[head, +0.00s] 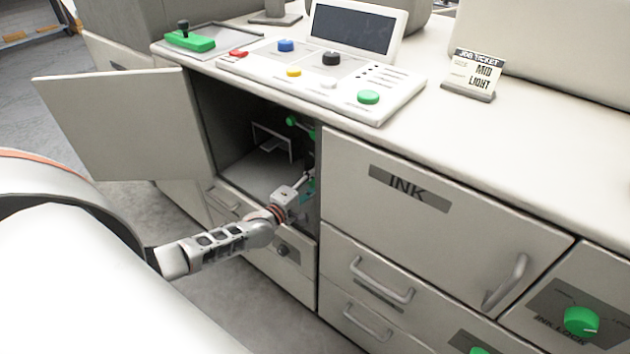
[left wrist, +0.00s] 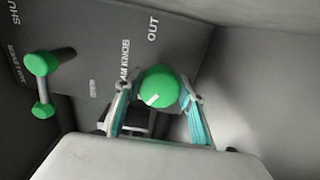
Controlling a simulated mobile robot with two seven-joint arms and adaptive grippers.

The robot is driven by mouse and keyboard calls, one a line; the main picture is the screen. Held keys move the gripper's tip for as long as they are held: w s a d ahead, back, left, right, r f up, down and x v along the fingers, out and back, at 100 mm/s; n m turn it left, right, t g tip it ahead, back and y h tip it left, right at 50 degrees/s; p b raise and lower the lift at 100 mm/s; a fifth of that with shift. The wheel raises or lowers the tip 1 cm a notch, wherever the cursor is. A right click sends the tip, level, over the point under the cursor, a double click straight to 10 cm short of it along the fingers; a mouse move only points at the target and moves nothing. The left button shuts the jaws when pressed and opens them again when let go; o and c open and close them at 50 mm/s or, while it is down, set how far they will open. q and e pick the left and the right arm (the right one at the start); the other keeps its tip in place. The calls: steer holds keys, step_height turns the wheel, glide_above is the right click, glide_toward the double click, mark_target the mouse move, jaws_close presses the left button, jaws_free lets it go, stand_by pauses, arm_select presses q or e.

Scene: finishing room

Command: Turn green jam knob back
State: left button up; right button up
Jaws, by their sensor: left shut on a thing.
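The green jam knob (left wrist: 158,84) is round with a white pointer mark on its face, set on a dark grey panel inside the open cabinet. In the left wrist view the mark points to the lower left, away from the printed word OUT (left wrist: 153,31). My left gripper (left wrist: 158,98) has its two teal-padded fingers on either side of the knob, shut on it. In the head view my left gripper (head: 306,187) reaches into the cabinet, and I cannot make out the knob there. My right gripper is in neither view.
A green bar-shaped handle (left wrist: 42,82) is left of the knob on the panel. The cabinet's door (head: 125,125) stands open to the left. Cabinet walls enclose the gripper closely. A control console (head: 325,88) sits above, and the INK door (head: 440,205) is shut at right.

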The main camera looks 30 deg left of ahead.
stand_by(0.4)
arm_select(q)
steer(key=o, duration=1.1)
steer(key=shift+s, duration=0.1)
steer(key=s+a, duration=0.1)
steer(key=s, duration=1)
steer(key=shift+s, duration=0.4)
